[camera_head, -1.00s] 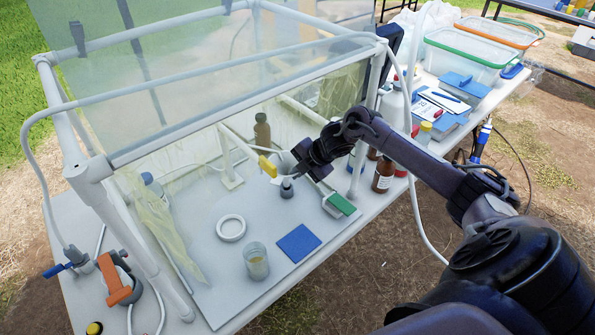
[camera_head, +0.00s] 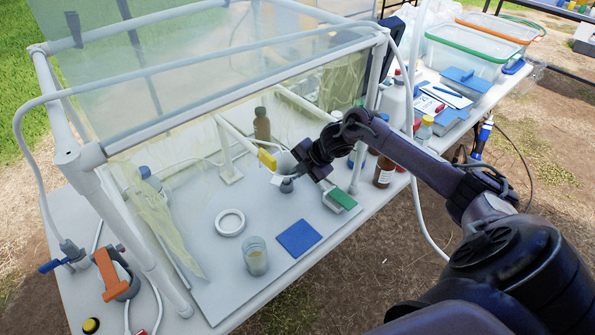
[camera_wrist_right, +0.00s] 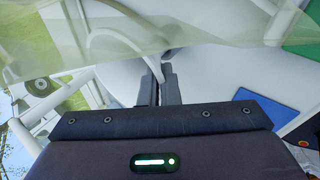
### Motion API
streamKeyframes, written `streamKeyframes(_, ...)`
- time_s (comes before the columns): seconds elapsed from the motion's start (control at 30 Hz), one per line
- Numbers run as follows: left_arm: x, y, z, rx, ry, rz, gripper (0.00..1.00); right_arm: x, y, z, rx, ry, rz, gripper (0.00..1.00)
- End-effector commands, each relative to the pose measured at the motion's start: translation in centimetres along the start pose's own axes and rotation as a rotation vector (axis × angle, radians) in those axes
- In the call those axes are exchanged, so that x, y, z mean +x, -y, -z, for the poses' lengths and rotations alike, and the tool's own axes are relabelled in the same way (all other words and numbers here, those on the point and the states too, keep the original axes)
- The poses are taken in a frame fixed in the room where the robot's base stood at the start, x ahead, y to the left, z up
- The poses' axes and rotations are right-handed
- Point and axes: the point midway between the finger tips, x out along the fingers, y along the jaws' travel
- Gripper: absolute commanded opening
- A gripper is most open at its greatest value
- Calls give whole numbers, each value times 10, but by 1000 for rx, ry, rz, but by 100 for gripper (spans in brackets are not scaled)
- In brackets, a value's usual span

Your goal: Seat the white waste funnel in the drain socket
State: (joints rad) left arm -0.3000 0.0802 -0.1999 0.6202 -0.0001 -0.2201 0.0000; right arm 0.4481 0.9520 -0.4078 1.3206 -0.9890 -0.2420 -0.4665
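The white funnel (camera_head: 283,161) shows in the head view just left of my right gripper (camera_head: 300,176), partly hidden behind it. In the right wrist view my right gripper (camera_wrist_right: 160,84) has its dark fingers close together, with a thin pale edge between them that looks like the funnel's rim. A small grey fitting (camera_head: 287,187), which looks like the drain socket, stands on the white board directly below the gripper and funnel. I cannot tell whether the funnel touches it. My left gripper is out of view.
A white pipe frame with clear sheeting surrounds the work board. A yellow clip (camera_head: 267,159), brown bottle (camera_head: 262,124), white ring (camera_head: 230,223), beaker (camera_head: 255,256), blue mat (camera_head: 298,239) and green-topped block (camera_head: 341,199) are nearby.

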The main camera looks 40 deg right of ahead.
Motion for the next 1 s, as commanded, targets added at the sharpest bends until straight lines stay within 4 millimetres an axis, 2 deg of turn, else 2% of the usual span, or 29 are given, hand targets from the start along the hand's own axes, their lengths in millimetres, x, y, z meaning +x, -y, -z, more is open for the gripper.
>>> streamKeyframes(0.4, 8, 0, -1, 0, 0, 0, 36, 10, 6, -1, 0, 0, 0, 0)
streamKeyframes(0.6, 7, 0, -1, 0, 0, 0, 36, 8, 6, -1, 0, 0, 0, 28)
streamKeyframes(1.0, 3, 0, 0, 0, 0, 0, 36, 4, 3, -1, 0, 0, 0, 28)
